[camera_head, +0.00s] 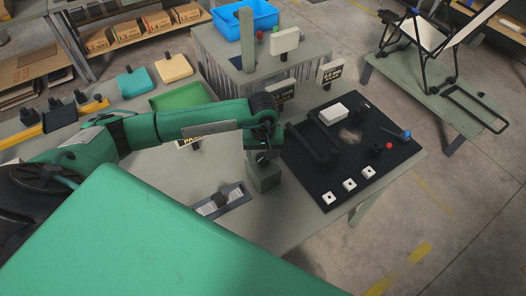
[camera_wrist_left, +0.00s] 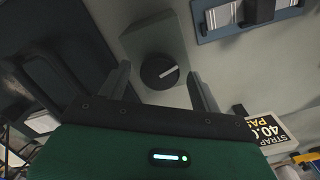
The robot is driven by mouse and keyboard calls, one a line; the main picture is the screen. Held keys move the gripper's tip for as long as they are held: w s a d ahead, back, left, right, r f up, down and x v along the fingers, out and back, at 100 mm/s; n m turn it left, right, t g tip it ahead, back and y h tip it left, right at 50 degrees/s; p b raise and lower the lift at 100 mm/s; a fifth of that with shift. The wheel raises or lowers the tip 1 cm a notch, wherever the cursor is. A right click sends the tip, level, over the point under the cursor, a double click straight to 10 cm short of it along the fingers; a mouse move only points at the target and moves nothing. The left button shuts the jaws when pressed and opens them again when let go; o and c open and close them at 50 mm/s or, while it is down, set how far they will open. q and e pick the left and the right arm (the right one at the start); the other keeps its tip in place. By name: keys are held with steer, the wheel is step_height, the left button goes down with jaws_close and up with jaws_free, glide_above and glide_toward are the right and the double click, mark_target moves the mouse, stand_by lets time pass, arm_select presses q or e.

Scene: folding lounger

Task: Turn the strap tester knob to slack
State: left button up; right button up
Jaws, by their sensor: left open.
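The strap tester knob (camera_wrist_left: 159,72) is a round black dial with a white pointer line. In the left wrist view the line points right and slightly up. The knob sits on a grey-green block (camera_wrist_left: 152,36), which also stands on the table in the head view (camera_head: 264,180). My left gripper (camera_head: 262,154) is over the block from above. In the left wrist view its two dark fingers (camera_wrist_left: 159,74) are open, one on each side of the knob, with visible gaps. The slack mark is not visible. My right gripper is not in view.
A black mat (camera_head: 335,185) with a dark frame, white squares and a blue-ended lever lies to the right. The table front near the block is clear.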

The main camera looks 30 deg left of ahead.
arm_select(q)
steer(key=shift+f, duration=0.1)
steer(key=c, duration=1)
